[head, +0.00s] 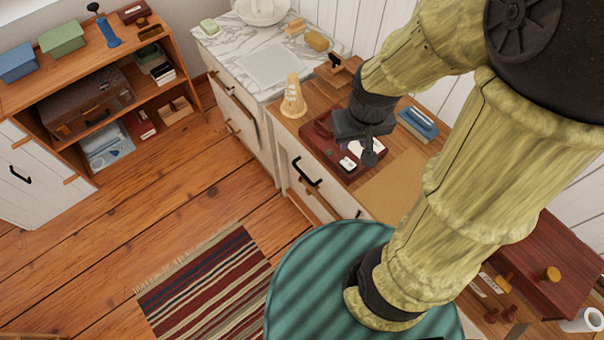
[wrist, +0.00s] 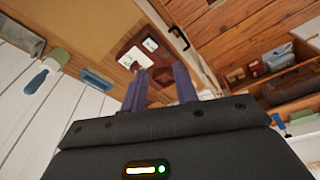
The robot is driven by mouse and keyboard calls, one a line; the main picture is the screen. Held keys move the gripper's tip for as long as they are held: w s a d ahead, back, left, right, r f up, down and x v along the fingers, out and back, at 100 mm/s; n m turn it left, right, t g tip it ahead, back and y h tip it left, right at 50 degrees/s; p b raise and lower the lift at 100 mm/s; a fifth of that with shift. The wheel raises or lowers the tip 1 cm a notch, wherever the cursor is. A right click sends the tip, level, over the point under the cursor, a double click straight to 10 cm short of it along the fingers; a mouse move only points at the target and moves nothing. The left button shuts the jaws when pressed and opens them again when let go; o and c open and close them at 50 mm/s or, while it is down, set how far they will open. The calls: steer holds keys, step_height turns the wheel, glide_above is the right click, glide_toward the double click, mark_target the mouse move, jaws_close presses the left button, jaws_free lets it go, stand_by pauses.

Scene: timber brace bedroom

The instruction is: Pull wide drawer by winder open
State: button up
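A white drawer front (head: 296,157) with a black bar handle (head: 307,173) is in the cabinet under the wooden top; it looks shut. The handle also shows in the wrist view (wrist: 180,39). A dark red tray-like box (head: 318,138) with small white items sits on the top above this drawer; I cannot tell for sure whether it is the winder. My gripper (head: 370,153) hangs over the box, to the right of the handle and apart from it. In the wrist view its two fingers (wrist: 159,88) are spread with nothing held between them.
A tan cone-shaped object (head: 293,98) and a blue box (head: 418,124) stand on the wooden top. A marble-topped cabinet (head: 228,58) adjoins on the left. A teal round surface (head: 300,285) is in front. The wooden floor (head: 190,205) before the drawers is clear beyond a striped rug (head: 205,290).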

mark_target(302, 172)
steer(key=w+a+f+n+g+h+b, duration=0.2)
steer(key=a+f+n+h+b, duration=0.4)
steer(key=f+n, duration=0.55)
steer(key=w+a+f+n+g+h+b, duration=0.15)
steer(key=a+f+n+b, duration=0.25)
steer(key=f+n+b, duration=0.7)
steer(key=w+a+f+n+t+h+b, duration=0.2)
steer(key=a+f+n+t+b, duration=0.2)
steer(key=f+n, duration=0.4)
steer(key=w+a+f+n+t+h+b, duration=0.1)
steer(key=a+f+n+t+h+b, duration=0.2)
steer(key=a+f+n+t, duration=0.3)
steer(key=a+f+n, duration=0.3)
steer(key=n, duration=0.2)
steer(key=shift+w+a+f+b, duration=0.15)
steer(key=shift+w+a+b, duration=0.15)
steer(key=shift+w+b, duration=0.05)
steer(key=shift+h, duration=0.25)
steer(key=b+x, duration=0.1)
steer(key=x, duration=1.6)
steer(key=shift+d, duration=0.1)
steer(key=shift+c, duration=0.4)
jaws_close()
